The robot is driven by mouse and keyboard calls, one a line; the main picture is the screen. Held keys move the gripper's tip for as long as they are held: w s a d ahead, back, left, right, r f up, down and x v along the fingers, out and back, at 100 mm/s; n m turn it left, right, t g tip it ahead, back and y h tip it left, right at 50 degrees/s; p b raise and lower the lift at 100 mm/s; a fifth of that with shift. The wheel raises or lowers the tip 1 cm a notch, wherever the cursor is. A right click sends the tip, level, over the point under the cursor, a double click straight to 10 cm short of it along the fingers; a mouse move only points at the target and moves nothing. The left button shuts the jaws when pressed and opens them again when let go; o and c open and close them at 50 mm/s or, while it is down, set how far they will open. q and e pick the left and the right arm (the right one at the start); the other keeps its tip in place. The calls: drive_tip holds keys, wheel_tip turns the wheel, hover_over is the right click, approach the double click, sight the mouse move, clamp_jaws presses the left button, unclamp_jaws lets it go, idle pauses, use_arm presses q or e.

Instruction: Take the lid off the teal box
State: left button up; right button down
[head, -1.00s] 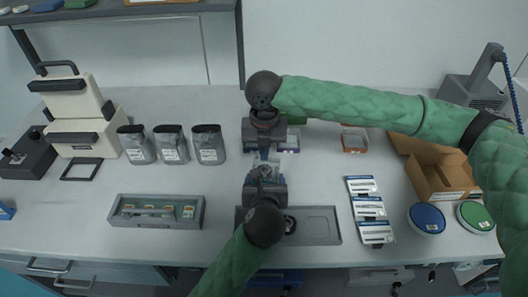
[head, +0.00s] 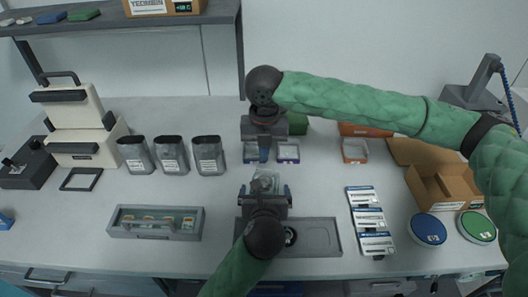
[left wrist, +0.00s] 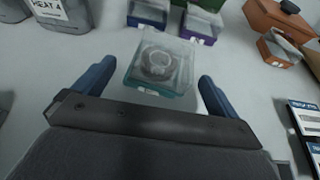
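The teal box (left wrist: 160,68) has a teal base and a clear top, with a ring-shaped item inside. It stands on the table just beyond my left gripper; in the head view it shows (head: 264,181) between my two grippers. The clear lid appears to be on it. My left gripper (head: 264,189) is open, and its blue fingers stand wide apart on either side of the box's near end in the left wrist view (left wrist: 152,85), apparently not touching it. My right gripper (head: 264,156) is beyond the box, its blue fingers together, with nothing visible between them.
A blue box (head: 250,153) and a purple box (head: 288,152) stand behind, near my right gripper. An orange box (head: 354,151) is further right. A grey tray (head: 318,237) lies under my left arm. Several pouches (head: 172,155) stand left. White packets (head: 370,220) lie right.

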use_arm(q)
drive_tip(key=shift+s+r+p, duration=0.25)
drive_tip(key=shift+s+p, duration=0.05)
drive_tip(key=shift+s, duration=0.1)
drive_tip(key=p+v, duration=0.3)
drive_tip(key=v, duration=0.8)
idle(0.4)
